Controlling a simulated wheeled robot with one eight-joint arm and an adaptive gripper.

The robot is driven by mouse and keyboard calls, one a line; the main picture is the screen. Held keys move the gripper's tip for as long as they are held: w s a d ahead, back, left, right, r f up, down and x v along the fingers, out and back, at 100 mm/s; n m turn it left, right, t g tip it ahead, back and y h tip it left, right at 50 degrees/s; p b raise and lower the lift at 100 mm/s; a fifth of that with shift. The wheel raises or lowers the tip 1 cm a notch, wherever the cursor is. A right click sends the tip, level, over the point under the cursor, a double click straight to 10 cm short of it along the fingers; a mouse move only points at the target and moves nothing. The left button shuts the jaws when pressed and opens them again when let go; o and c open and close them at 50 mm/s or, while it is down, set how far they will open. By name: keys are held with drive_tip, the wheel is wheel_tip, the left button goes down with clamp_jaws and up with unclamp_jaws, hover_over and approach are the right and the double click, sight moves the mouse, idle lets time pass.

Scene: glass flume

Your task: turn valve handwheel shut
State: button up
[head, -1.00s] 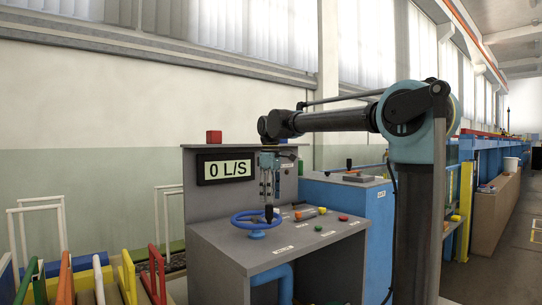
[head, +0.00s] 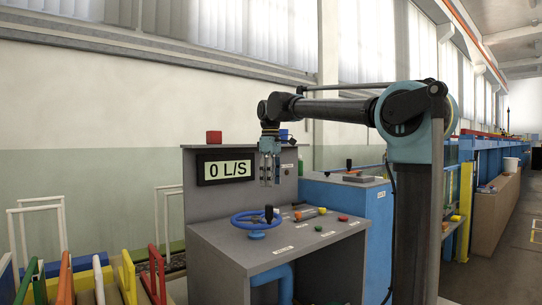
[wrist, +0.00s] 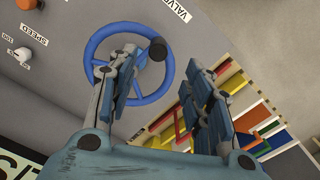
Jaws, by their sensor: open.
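The blue valve handwheel (head: 256,220) lies flat on the grey console's top, with a dark upright knob (head: 269,213) on its rim. My gripper (head: 270,184) hangs above the wheel, pointing down, with a clear gap over the knob. The wrist view shows the handwheel (wrist: 92,50) beyond the fingers, partly hidden by the left finger, and its dark knob (wrist: 157,49) between the fingers in the picture. The gripper (wrist: 168,75) is open and empty. The display (head: 225,169) on the console's back panel reads 0 L/S.
A red block (head: 214,137) sits on the back panel.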

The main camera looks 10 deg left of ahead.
wheel_tip(320, 180, up, 10)
drive_tip(key=f, duration=0.1)
hover_over(266, 222)
drive_tip(key=d, duration=0.2)
drive_tip(key=shift+w+a+r, duration=0.2)
drive_tip(key=shift+w+r, duration=0.05)
drive_tip(key=shift+w, duration=0.2)
idle(0.5)
